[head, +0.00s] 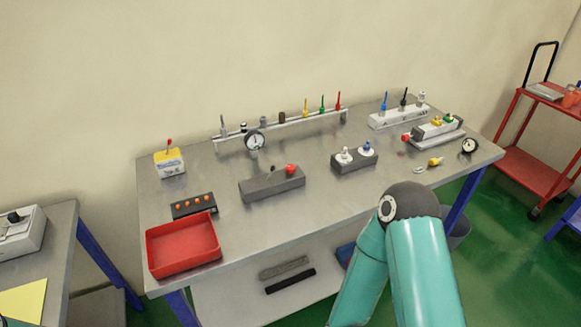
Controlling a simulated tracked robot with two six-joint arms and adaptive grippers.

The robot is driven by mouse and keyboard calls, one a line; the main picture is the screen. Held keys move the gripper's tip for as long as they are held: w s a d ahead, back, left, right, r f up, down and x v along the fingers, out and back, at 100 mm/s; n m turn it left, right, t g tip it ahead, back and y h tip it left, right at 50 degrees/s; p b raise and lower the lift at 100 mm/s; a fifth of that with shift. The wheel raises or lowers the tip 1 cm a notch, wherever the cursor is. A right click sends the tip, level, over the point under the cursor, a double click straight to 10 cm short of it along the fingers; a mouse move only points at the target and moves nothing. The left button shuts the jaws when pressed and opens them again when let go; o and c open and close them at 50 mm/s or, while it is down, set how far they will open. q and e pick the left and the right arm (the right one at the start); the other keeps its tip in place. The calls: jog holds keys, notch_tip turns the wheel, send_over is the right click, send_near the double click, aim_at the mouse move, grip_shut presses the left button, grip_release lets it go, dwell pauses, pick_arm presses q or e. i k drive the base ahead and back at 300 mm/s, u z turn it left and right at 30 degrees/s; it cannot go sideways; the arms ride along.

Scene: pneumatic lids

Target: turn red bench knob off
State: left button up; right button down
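A red knob (291,169) sits on top of a dark grey block (270,187) near the middle of the steel bench (240,222). A second, smaller red knob (406,137) is at the left end of a grey unit (435,131) at the right of the bench. Which one is the bench knob, and whether either is on or off, I cannot tell. One of my teal arms shows at the lower right, but neither of my grippers is in view.
A red tray (182,244) lies at the bench's front left, near a dark strip with orange pegs (194,205). A red trolley (530,165) stands at right.

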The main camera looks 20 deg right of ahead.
aim_at(289, 168)
jog(key=z, duration=1.1)
jog(key=i, duration=0.15)
jog(key=u, duration=2.85)
jog(key=k, duration=2)
jog(key=z, duration=1.2)
jog(key=i, duration=1)
jog(key=u, duration=0.15)
